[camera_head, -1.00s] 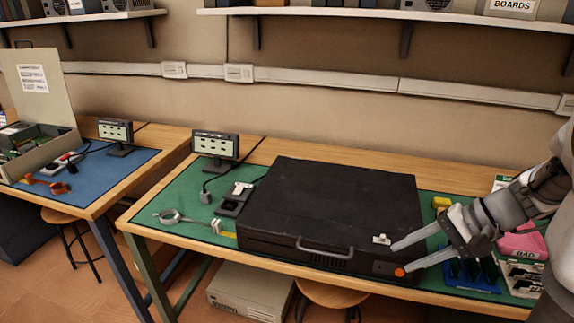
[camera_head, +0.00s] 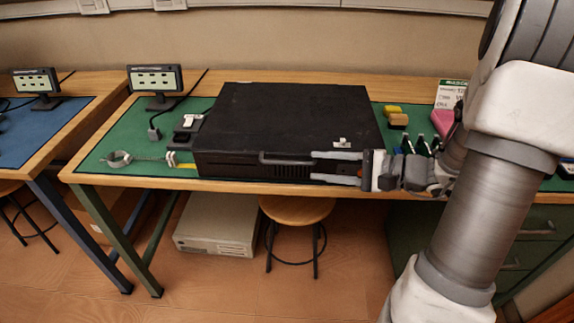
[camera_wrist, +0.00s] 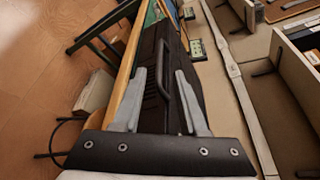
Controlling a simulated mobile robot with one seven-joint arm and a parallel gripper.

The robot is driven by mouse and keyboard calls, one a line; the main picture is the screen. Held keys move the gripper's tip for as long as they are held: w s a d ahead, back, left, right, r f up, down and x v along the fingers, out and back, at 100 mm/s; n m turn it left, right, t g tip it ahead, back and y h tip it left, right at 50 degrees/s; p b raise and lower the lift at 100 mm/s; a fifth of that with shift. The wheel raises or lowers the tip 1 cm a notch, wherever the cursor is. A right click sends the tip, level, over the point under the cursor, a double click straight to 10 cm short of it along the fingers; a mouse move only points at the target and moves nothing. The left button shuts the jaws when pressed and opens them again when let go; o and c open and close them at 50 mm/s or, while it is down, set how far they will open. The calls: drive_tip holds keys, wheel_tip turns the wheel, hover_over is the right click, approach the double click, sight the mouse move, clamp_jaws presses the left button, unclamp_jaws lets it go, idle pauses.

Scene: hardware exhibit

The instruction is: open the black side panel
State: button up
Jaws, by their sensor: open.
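The black side panel (camera_head: 295,110) is the broad flat top of a black computer case lying on the green mat, and it looks closed. A grey handle (camera_head: 285,161) runs along the case's front edge; it also shows in the wrist view (camera_wrist: 162,70). My gripper (camera_head: 317,168) is open at the case's front right, fingers pointing left, tips just right of the handle. In the wrist view my gripper (camera_wrist: 162,80) has one finger on each side of the line to the handle, with nothing held. I cannot tell whether the fingers touch the case.
A small light-coloured latch (camera_head: 342,142) sits on the panel's front right. A display (camera_head: 155,79) stands behind left, a wrist strap (camera_head: 118,159) lies at left, and yellow blocks (camera_head: 393,114) lie at right. A stool (camera_head: 297,210) and a beige computer (camera_head: 218,225) are below the bench.

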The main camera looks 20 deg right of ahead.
sight(292, 163)
drive_tip(key=b+x, duration=0.1)
drive_tip(key=x, duration=0.7)
drive_tip(key=shift+w+a, duration=0.15)
drive_tip(key=shift+a, duration=0.1)
clamp_jaws()
idle(1.0)
